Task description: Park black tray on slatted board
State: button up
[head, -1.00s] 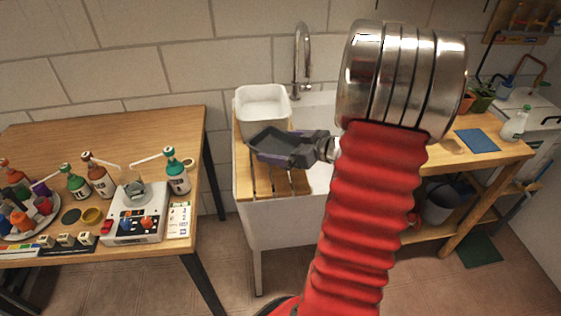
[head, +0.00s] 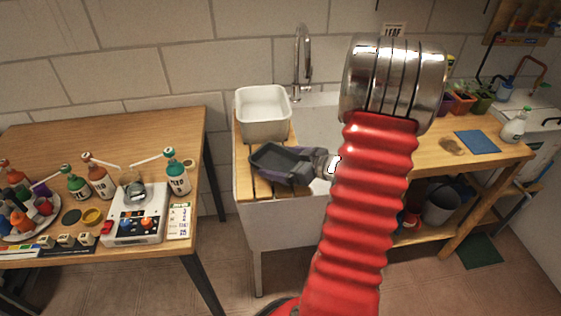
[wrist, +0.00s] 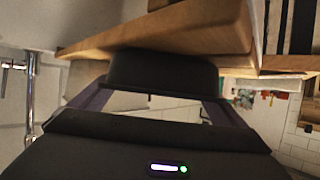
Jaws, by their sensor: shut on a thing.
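The black tray (head: 276,160) is a small dark open tray, low over the front part of the slatted board (head: 283,192), roughly level in the head view. My gripper (head: 289,164) is shut on the tray from the right side, its purple-grey fingers beside it. In the wrist view the tray (wrist: 163,70) sits between the fingers (wrist: 160,88), and the board's wood (wrist: 190,30) is very close to it. I cannot tell whether the tray touches the slats. The tray and fingers hide part of the board.
A white tub (head: 263,120) stands on the back of the board, just behind the tray. The sink (head: 320,125) with its faucet (head: 302,65) lies to the right. A wooden table (head: 150,125) with bottles and a white device (head: 136,222) is at the left, across a gap.

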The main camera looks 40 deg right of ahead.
jog(key=shift+f, duration=0.1)
jog(key=o, duration=0.8)
jog(key=shift+c, duration=0.2)
jog(key=shift+s, duration=0.1)
jog(key=v, duration=1.2)
